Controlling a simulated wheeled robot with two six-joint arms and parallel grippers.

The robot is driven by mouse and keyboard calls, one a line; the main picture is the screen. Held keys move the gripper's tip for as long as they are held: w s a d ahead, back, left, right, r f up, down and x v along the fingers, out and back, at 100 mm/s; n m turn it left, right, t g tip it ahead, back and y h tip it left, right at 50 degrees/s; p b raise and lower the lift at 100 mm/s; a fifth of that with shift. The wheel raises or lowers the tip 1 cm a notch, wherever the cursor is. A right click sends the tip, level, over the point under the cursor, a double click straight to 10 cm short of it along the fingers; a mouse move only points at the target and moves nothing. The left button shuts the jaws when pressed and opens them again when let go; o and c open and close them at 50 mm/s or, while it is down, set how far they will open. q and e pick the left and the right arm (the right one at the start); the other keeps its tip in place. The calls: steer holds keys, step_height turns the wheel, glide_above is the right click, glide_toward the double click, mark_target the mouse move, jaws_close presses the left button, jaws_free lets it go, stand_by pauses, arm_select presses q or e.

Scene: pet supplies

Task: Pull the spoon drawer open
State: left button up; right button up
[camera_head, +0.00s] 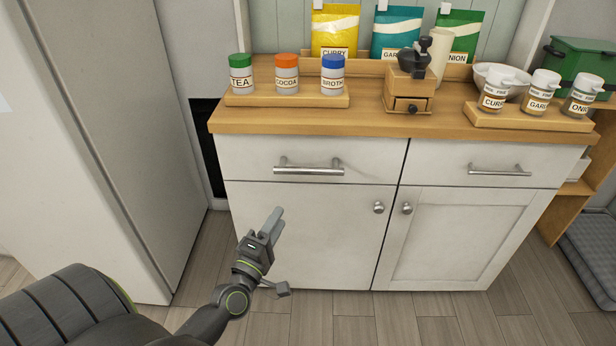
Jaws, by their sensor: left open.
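The white cabinet has two closed drawers under its wooden top. The left drawer (250,155) has a horizontal metal bar handle (309,168). The right drawer (450,158) has a similar bar handle (499,171). No label tells which one is the spoon drawer. My left gripper (274,220) is open and empty, in front of the left cabinet door, below and to the left of the left handle and apart from it. Its fingers point up toward the drawer. My right gripper is not in view.
Tea, cocoa and broth jars (287,74) stand on a wooden tray on the counter (380,123). A grinder (409,80), seasoning jars (538,93) and pouches (398,34) stand there too. Two door knobs (378,207) sit below the drawers. A tall white unit (130,120) stands at left.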

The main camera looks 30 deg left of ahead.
mark_target(306, 174)
arm_select(q)
steer(key=p+x, duration=0.2)
steer(key=x, duration=1.4)
steer(key=shift+w+r, duration=0.1)
steer(key=shift+w, duration=0.65)
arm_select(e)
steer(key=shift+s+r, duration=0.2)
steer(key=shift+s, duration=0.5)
arm_select(q)
jaws_close()
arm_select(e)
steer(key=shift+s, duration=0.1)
